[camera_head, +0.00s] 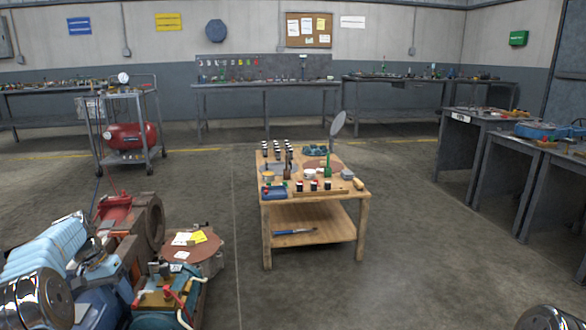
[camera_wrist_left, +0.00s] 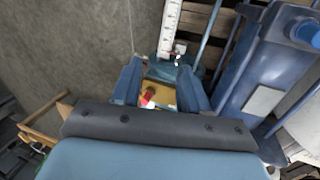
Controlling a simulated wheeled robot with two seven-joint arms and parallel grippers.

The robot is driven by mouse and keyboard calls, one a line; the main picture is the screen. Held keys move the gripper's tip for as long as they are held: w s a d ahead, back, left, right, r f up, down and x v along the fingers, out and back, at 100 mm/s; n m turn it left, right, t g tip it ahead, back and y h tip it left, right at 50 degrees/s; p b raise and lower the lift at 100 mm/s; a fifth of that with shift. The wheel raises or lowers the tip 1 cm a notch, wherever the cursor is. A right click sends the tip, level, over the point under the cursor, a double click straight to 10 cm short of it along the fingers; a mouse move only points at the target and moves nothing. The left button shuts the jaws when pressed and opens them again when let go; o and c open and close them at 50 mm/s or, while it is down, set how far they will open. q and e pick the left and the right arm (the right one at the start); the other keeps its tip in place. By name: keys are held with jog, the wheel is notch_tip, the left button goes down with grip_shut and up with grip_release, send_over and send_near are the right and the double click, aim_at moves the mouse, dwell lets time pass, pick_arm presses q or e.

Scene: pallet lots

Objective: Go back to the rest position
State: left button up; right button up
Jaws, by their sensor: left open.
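My left gripper (camera_head: 114,280) is at the lower left of the head view, at the end of my pale blue arm. In the left wrist view its two blue fingers (camera_wrist_left: 159,78) stand apart with a clear gap. Between and beyond them shows a yellow plate (camera_wrist_left: 164,97) with a red knob (camera_wrist_left: 148,97). The fingers seem to hold nothing; I cannot tell whether they touch the plate. In the head view a teal machine (camera_head: 157,319) with a yellowish top and red handles lies just right of the gripper. My right gripper is out of view.
A brown round top (camera_head: 208,250) with papers and a red machine (camera_head: 113,208) crowd the left side. A wooden table (camera_head: 266,222) with small parts stands mid-floor. Grey workbenches (camera_head: 487,123) line the right. The floor (camera_head: 420,260) right of the table is clear.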

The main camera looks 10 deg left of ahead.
pick_arm(q)
jog(key=d+f+p, duration=0.4)
jog(key=d+f, duration=1.6)
jog(key=d, duration=0.2)
jog(key=s+d+f+h+p, duration=0.1)
jog(key=s+d+f+p, duration=0.1)
jog(key=s+d, duration=1.7)
jog(key=shift+s+d+f+m, duration=0.3)
jog(key=shift+d+f, duration=0.25)
jog(key=shift+f, duration=0.15)
